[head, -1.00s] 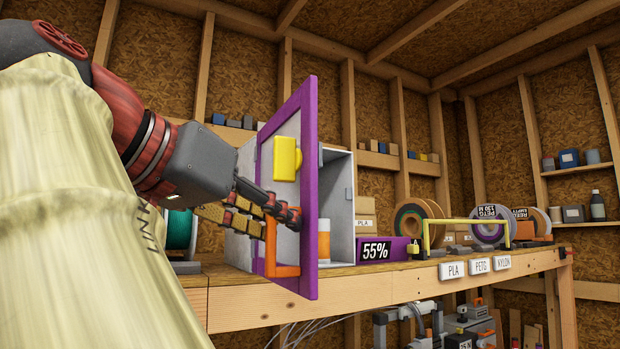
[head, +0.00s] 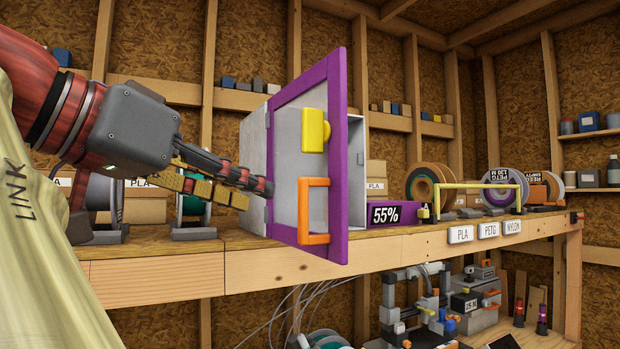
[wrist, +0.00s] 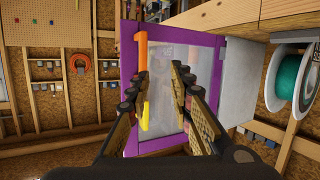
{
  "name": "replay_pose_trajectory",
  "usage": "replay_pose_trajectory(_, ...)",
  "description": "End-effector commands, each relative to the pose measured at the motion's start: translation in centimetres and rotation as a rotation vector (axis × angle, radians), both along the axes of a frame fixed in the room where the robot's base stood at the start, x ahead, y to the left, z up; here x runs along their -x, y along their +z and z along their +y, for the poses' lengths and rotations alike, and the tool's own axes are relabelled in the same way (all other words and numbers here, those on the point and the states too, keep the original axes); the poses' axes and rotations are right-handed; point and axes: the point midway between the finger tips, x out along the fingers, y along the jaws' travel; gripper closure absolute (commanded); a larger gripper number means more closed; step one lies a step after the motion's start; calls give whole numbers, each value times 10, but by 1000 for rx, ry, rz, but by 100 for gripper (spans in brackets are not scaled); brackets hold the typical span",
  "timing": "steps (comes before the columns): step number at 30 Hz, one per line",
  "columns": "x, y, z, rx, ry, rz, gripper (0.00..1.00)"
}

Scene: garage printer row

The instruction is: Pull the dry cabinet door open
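The dry cabinet (head: 356,190) is a pale box on the bench. Its purple-framed door (head: 337,165) stands open, swung out toward me, and hides most of the interior. The door carries an orange handle (head: 304,211) and a yellow block (head: 314,130) above it. My gripper (head: 257,194) is left of the handle and looks clear of it. In the wrist view my gripper (wrist: 163,78) has its fingers spread with nothing held, facing the door panel. The orange handle (wrist: 143,52) and yellow block (wrist: 144,112) appear there near the left finger.
The wooden bench (head: 270,268) runs along the wall. A purple 55% display (head: 385,214), spools (head: 430,187) and a yellow bar frame (head: 476,187) stand to the right. A teal spool (head: 192,205) stands left of the cabinet. A printer (head: 420,300) sits below.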

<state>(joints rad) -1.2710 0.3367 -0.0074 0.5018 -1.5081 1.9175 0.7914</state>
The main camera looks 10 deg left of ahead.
Motion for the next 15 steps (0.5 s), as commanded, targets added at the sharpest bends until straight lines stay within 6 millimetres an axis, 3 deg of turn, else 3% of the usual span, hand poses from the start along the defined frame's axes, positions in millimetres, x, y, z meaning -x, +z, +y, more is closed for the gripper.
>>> replay_pose_trajectory(15,13,0,23,2,1,1,78)
